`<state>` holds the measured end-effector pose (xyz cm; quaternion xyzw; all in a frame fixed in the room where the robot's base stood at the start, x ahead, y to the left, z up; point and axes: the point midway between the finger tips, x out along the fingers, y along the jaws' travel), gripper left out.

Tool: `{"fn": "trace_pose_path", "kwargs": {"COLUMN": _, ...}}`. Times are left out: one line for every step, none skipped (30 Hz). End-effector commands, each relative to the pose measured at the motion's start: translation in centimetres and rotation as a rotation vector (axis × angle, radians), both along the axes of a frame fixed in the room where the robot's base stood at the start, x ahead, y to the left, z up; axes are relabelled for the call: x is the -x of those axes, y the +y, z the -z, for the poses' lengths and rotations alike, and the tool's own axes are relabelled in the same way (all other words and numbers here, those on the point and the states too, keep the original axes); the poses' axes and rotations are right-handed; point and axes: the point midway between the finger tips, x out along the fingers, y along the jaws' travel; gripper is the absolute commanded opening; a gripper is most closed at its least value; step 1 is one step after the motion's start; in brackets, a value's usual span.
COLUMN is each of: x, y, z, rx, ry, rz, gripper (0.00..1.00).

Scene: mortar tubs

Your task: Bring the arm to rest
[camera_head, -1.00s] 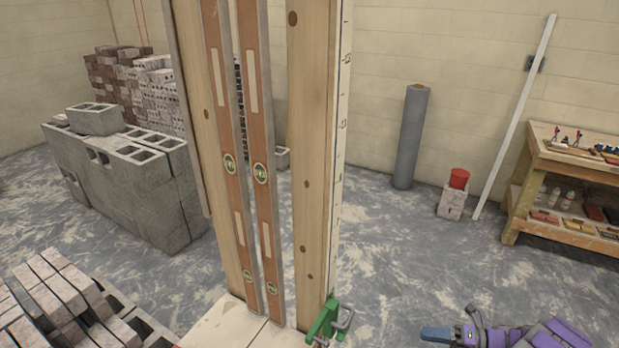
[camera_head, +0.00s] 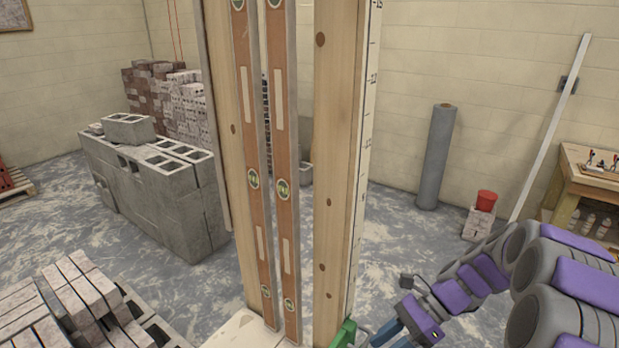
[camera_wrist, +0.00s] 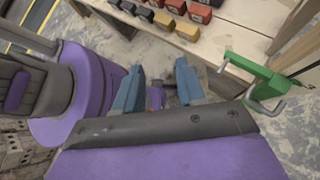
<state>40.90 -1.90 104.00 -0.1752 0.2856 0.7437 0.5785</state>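My gripper (camera_head: 402,336) is at the bottom of the head view, right of the tall wooden post, with its blue fingers pointing down and partly cut off by the frame edge. My purple and grey arm is folded across the lower right of that view. In the wrist view, the two blue fingers of my gripper (camera_wrist: 157,88) stand apart, and I see nothing held between them.
Two spirit levels (camera_head: 281,180) lean against the wooden post (camera_head: 338,170). Bricks (camera_head: 75,290) are stacked lower left, and concrete blocks (camera_head: 150,200) behind. Open floor lies between.

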Motion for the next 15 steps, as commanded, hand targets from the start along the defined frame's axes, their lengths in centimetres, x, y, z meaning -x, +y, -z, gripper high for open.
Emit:
{"fn": "trace_pose_path", "kwargs": {"x": 1.2, "y": 1.0, "z": -0.9, "rx": 0.023, "ry": -0.045, "rz": -0.061, "gripper": 0.39}}
{"fn": "trace_pose_path", "kwargs": {"x": 1.8, "y": 1.4, "z": -1.2, "rx": 0.034, "ry": -0.069, "rz": -0.096, "gripper": 0.39}}
{"fn": "trace_pose_path", "kwargs": {"x": 2.6, "y": 1.9, "z": -1.6, "rx": 0.053, "ry": -0.104, "rz": -0.143, "gripper": 0.39}}
{"fn": "trace_pose_path", "kwargs": {"x": 3.3, "y": 2.2, "z": -2.0, "rx": 0.067, "ry": -0.131, "rz": -0.179, "gripper": 0.39}}
{"fn": "trace_pose_path", "kwargs": {"x": 3.9, "y": 2.6, "z": -2.3, "rx": 0.077, "ry": -0.156, "rz": -0.214, "gripper": 0.39}}
{"fn": "trace_pose_path", "kwargs": {"x": 4.9, "y": 3.0, "z": -2.6, "rx": 0.093, "ry": -0.185, "rz": -0.264, "gripper": 0.39}}
{"fn": "trace_pose_path", "kwargs": {"x": 5.6, "y": 3.3, "z": -2.9, "rx": 0.103, "ry": -0.210, "rz": -0.300, "gripper": 0.39}}
{"fn": "trace_pose_path", "kwargs": {"x": 6.3, "y": 3.5, "z": -3.1, "rx": 0.114, "ry": -0.234, "rz": -0.338, "gripper": 0.39}}
{"fn": "trace_pose_path", "kwargs": {"x": 7.2, "y": 3.8, "z": -3.5, "rx": 0.127, "ry": -0.266, "rz": -0.387, "gripper": 0.39}}
{"fn": "trace_pose_path", "kwargs": {"x": 7.9, "y": 4.0, "z": -3.7, "rx": 0.138, "ry": -0.292, "rz": -0.424, "gripper": 0.39}}
{"fn": "trace_pose_path", "kwargs": {"x": 8.6, "y": 4.1, "z": -3.9, "rx": 0.148, "ry": -0.314, "rz": -0.462, "gripper": 0.39}}
{"fn": "trace_pose_path", "kwargs": {"x": 9.5, "y": 4.3, "z": -4.1, "rx": 0.161, "ry": -0.344, "rz": -0.511, "gripper": 0.39}}
{"fn": "trace_pose_path", "kwargs": {"x": 10.2, "y": 4.4, "z": -4.3, "rx": 0.174, "ry": -0.369, "rz": -0.549, "gripper": 0.39}}
{"fn": "trace_pose_path", "kwargs": {"x": 10.8, "y": 4.5, "z": -4.4, "rx": 0.184, "ry": -0.392, "rz": -0.586, "gripper": 0.39}}
{"fn": "trace_pose_path", "kwargs": {"x": 11.8, "y": 4.5, "z": -4.6, "rx": 0.198, "ry": -0.420, "rz": -0.638, "gripper": 0.39}}
